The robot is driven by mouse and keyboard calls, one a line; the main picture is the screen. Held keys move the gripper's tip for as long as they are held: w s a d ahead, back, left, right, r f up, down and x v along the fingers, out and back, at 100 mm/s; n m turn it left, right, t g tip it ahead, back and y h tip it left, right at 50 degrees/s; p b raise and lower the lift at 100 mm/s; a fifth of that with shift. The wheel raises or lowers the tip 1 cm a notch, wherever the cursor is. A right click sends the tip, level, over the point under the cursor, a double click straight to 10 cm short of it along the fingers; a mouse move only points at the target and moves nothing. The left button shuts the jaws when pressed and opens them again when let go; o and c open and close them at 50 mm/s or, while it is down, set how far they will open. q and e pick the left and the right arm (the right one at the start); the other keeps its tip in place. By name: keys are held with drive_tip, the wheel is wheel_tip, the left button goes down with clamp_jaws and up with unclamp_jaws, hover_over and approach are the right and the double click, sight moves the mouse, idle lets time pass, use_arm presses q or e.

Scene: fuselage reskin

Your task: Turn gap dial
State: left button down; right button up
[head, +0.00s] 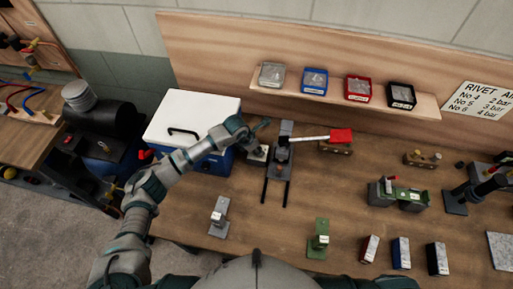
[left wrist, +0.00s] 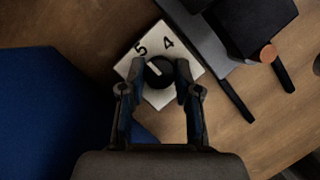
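The gap dial (left wrist: 160,71) is a round black knob on a white plate (left wrist: 158,98) with the numerals 5 and 4 on it. Its white pointer line points up and left, toward the 5. My left gripper (left wrist: 160,74) has one finger on each side of the knob, and both fingertips look closed against it. In the head view the left gripper (head: 262,148) reaches over the dial's plate (head: 257,158), beside a grey device with two dark rails (head: 278,180). My right gripper is in neither view.
A blue cooler with a white lid (head: 190,115) stands left of the dial. A shelf (head: 300,102) with several small bins is behind. Metal stands (head: 219,219) and small boxes (head: 401,253) line the front of the bench.

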use_arm(q)
drive_tip(key=shift+n, duration=0.3)
drive_tip(key=n+t+y+b, duration=0.1)
drive_tip(key=n, duration=0.3)
drive_tip(key=shift+d+b, duration=0.15)
drive_tip(key=shift+b, duration=0.15)
drive_tip(key=n+t+y+b, duration=0.1)
drive_tip(key=n+y+b, duration=0.1)
drive_tip(key=n, duration=0.2)
drive_tip(key=shift+d+n, duration=0.1)
drive_tip(key=shift+n, duration=0.2)
drive_tip(key=shift+r+n+y+b, duration=0.1)
drive_tip(key=shift+n+y+b, duration=0.45)
drive_tip(key=shift+n, duration=0.75)
drive_tip(key=shift+r, duration=0.1)
drive_tip(key=c, duration=1)
unclamp_jaws()
drive_tip(key=shift+o, duration=0.9)
drive_tip(key=shift+w+d+f, duration=0.1)
drive_tip(key=shift+f, duration=0.1)
